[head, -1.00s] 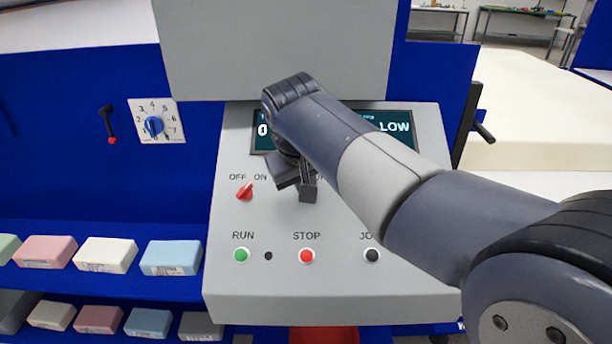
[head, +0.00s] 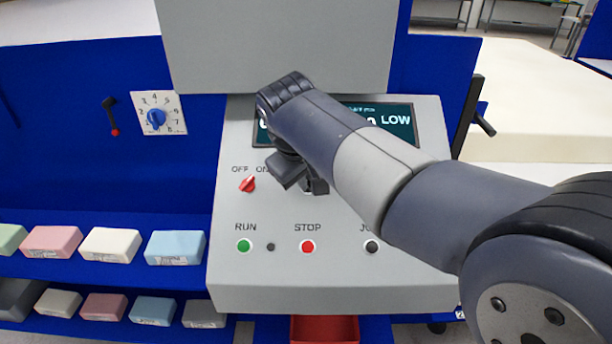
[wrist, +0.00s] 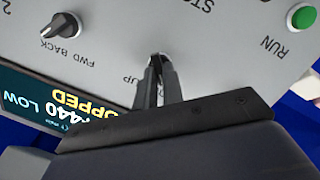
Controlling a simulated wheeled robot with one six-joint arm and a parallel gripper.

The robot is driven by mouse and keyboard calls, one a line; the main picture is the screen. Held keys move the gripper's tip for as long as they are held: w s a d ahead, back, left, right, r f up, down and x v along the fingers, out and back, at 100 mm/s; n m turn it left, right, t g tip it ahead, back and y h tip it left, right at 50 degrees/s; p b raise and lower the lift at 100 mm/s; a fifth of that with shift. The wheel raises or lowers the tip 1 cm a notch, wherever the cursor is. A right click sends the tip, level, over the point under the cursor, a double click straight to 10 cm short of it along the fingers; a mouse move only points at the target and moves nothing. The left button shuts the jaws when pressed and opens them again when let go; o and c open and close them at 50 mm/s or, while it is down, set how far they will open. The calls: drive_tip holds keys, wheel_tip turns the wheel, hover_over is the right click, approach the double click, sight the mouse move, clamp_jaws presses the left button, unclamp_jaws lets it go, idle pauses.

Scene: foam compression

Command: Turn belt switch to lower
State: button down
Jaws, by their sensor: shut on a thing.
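The grey control panel (head: 330,285) faces me, with a lit display (head: 398,121) reading LOW at its right. My gripper (wrist: 158,62) is shut at the panel face in the wrist view, beside a label ending in UP (wrist: 132,79). The belt switch is hidden between the fingers, so its angle cannot be read. In the head view my gripper (head: 314,188) is partly covered by my own wrist, just right of the OFF/ON switch. The wrist view shows the display (wrist: 65,100) upside down, with part of STOPPED and 440 LOW legible.
The red OFF/ON switch (head: 247,184) sits left of my gripper. Below are the green RUN (head: 243,246), red STOP (head: 308,247) and black JOG (head: 372,247) buttons. A black FWD/BACK knob (wrist: 62,25) shows in the wrist view. Foam blocks (head: 175,247) lie on shelves at left.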

drive_tip(key=c, duration=1.5)
unclamp_jaws()
drive_tip(key=shift+f, duration=0.2)
drive_tip(key=shift+r, duration=0.15)
drive_tip(key=v, duration=1)
drive_tip(key=shift+s+r, duration=0.1)
drive_tip(key=shift+r, duration=0.15)
drive_tip(key=shift+f, duration=0.1)
drive_tip(key=x, duration=1)
drive_tip(key=shift+w+f, duration=0.2)
drive_tip(key=shift+m, duration=0.3)
drive_tip(key=shift+r, duration=0.1)
